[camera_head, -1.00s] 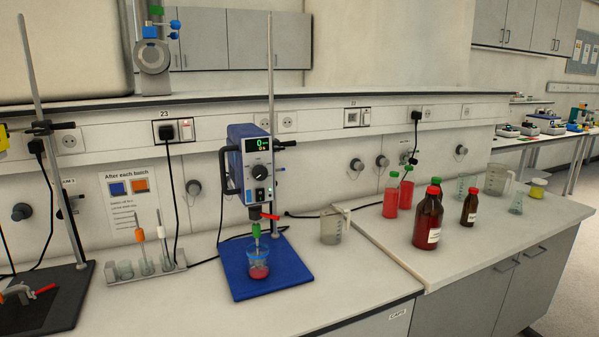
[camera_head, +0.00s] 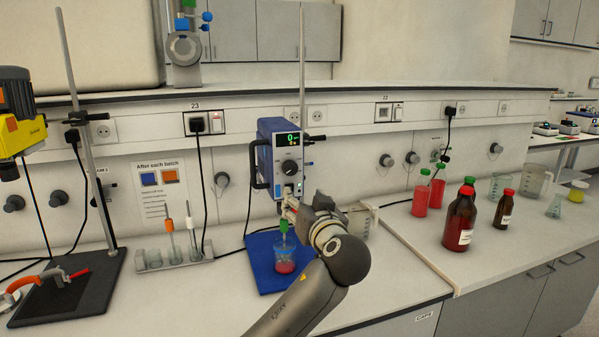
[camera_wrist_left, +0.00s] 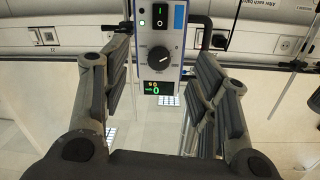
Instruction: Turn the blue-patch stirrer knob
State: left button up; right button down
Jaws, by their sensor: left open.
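The blue stirrer (camera_head: 268,160) stands over a blue base plate (camera_head: 256,275), with a grey front and a green-lit display reading 0. Its round dark knob (camera_head: 290,168) has a pale pointer mark. In the left wrist view the stirrer appears upside down, with the knob (camera_wrist_left: 160,54) near the top middle and a small blue patch (camera_wrist_left: 179,17) beside the power switch. My left gripper (camera_head: 290,207) is in front of and below the knob, open and empty. In the wrist view its fingers are either side of the stirrer front; contact is not visible. My right gripper is out of view.
A beaker with red liquid (camera_head: 286,262) sits under the stirrer. Red bottles (camera_head: 461,220) stand on the right bench. A yellow stirrer (camera_head: 20,115) is at far left. A tube rack (camera_head: 172,259) is left of the base plate.

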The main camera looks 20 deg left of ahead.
aim_at(291, 170)
pick_arm(q)
jog(key=shift+y, duration=0.4)
jog(key=w+a+r+p, duration=0.1)
jog(key=w, duration=0.1)
jog(key=w+a+r+p, duration=0.1)
jog(key=w+a, duration=0.1)
jog(key=w, duration=0.1)
jog(key=w+a+r+p, duration=0.1)
jog(key=w, duration=0.1)
jog(key=shift+w+a+r+p, duration=0.2)
jog(key=shift+w+p, duration=0.15)
jog(key=shift+w+a+f+n, duration=0.15)
jog(key=shift+w+a, duration=0.1)
jog(key=shift+w, duration=0.15)
jog(key=shift+w+a+n, duration=0.15)
jog(key=shift+w+a, duration=0.1)
jog(key=shift+w, duration=0.15)
jog(key=shift+c, duration=0.2)
jog(key=c, duration=1)
